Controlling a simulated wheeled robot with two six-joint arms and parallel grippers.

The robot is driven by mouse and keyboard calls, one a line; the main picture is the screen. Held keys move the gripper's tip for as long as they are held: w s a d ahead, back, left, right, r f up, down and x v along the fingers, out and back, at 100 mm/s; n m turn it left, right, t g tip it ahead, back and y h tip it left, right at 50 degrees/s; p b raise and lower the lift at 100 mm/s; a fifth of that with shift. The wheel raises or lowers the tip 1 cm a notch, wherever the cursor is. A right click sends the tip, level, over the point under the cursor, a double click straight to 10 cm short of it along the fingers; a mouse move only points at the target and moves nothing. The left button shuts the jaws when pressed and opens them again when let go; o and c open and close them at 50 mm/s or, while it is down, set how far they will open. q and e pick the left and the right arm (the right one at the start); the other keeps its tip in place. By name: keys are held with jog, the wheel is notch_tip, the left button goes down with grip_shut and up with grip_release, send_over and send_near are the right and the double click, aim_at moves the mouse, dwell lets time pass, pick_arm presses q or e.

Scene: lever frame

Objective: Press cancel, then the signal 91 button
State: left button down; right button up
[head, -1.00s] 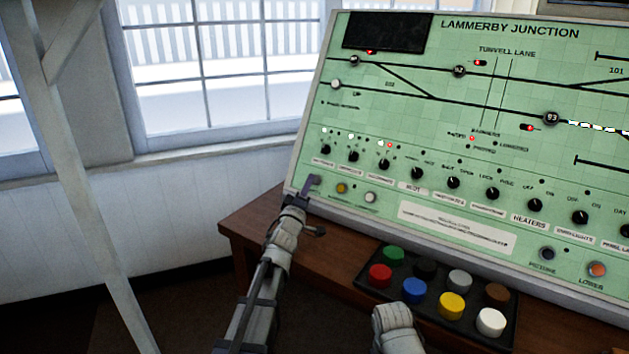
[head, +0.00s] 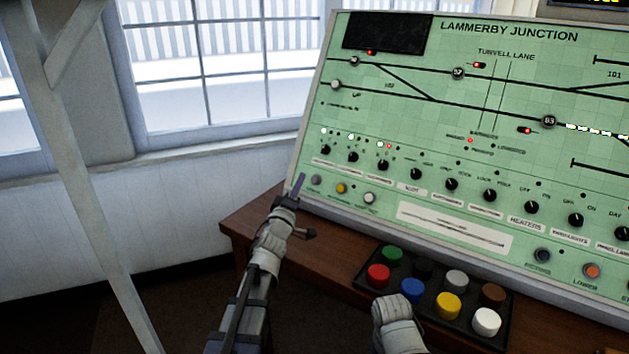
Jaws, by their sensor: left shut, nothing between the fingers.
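The green LAMMERBY JUNCTION panel (head: 480,235) fills the right side of the head view. At its lower left corner are a grey button (head: 316,180), a yellow button (head: 341,188) and a whitish button (head: 369,198); their labels are too small to read, so I cannot tell which is cancel. On the track diagram, a round numbered button (head: 354,61) sits at upper left; its number is unclear. Others read 92 (head: 458,72) and 93 (head: 549,121). My left gripper (head: 299,184) is shut and empty, its tip just left of the grey button and apart from it.
A dark tray (head: 378,295) with several coloured buttons sits on the wooden desk (head: 255,225) below the panel. A row of black knobs (head: 415,174) crosses the panel. A white post (head: 85,190) and windows (head: 215,60) are at left.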

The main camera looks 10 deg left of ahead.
jog(key=shift+c, duration=0.2)
grip_shut()
dwell(1.4)
